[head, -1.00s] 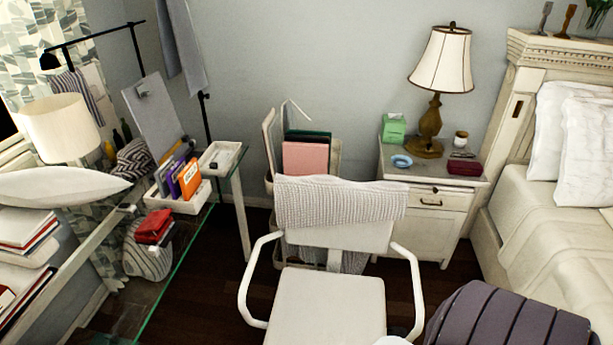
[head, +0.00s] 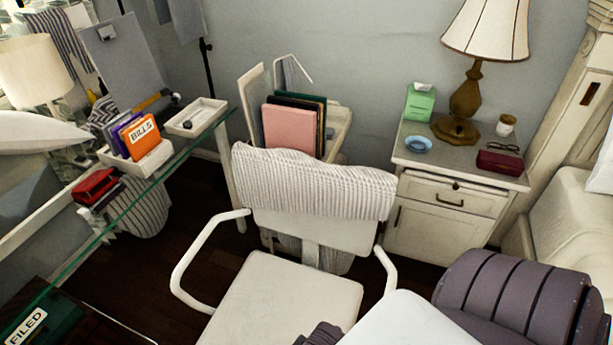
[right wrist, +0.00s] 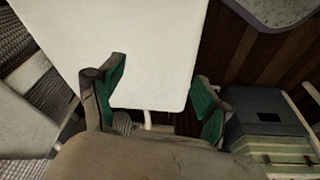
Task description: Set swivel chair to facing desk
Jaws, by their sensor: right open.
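The white swivel chair (head: 285,298) stands in the middle of the head view. Its backrest, draped with a ribbed light throw (head: 315,187), is toward the wall, and its seat front points toward me, with the desk to its left. The glass-topped desk (head: 190,147) runs along the left side. In the right wrist view my right gripper (right wrist: 158,85) is open, its green-padded fingers apart. A flat white panel, apparently the chair seat (right wrist: 150,40), lies beyond the fingers; I cannot tell whether they touch it. My left gripper is not in view.
A nightstand (head: 455,202) with a lamp (head: 465,90) stands behind the chair to the right. A rack with folders (head: 290,130) is behind the backrest. A purple-grey padded object (head: 510,295) is at the lower right. Dark floor (head: 150,255) is open between desk and chair.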

